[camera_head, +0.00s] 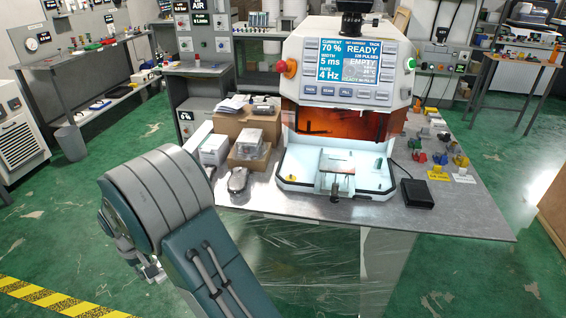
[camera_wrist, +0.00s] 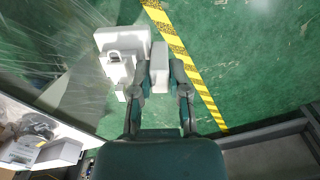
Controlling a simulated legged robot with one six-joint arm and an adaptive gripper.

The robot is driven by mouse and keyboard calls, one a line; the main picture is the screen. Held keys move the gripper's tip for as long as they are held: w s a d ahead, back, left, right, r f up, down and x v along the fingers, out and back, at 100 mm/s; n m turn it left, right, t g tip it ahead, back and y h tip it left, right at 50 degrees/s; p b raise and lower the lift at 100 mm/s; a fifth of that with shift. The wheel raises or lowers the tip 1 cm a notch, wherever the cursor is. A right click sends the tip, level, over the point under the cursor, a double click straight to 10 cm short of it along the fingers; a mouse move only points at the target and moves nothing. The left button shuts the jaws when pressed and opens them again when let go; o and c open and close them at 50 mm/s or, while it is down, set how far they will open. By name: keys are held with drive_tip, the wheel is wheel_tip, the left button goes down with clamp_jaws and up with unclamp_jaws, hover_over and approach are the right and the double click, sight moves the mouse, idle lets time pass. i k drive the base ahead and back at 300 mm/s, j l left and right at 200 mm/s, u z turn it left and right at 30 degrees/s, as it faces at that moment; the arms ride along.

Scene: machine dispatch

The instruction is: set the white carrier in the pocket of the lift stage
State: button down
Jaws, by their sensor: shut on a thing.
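The white carrier (camera_wrist: 122,42) shows in the wrist view as a blocky white piece with a notched, handle-like part. My gripper (camera_wrist: 161,72) is shut on it, with a white part between the two fingers and the larger body off to the left. It is held above the green floor. In the head view my arm hides most of the gripper. The lift stage (camera_head: 336,183) appears to be the small platform with a brownish top inside the white machine's lit bay. Its pocket is too small to make out.
An orange shield (camera_head: 350,124) hangs above the open bay.

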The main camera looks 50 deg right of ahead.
sight(337, 165)
drive_tip(key=z, duration=1.35)
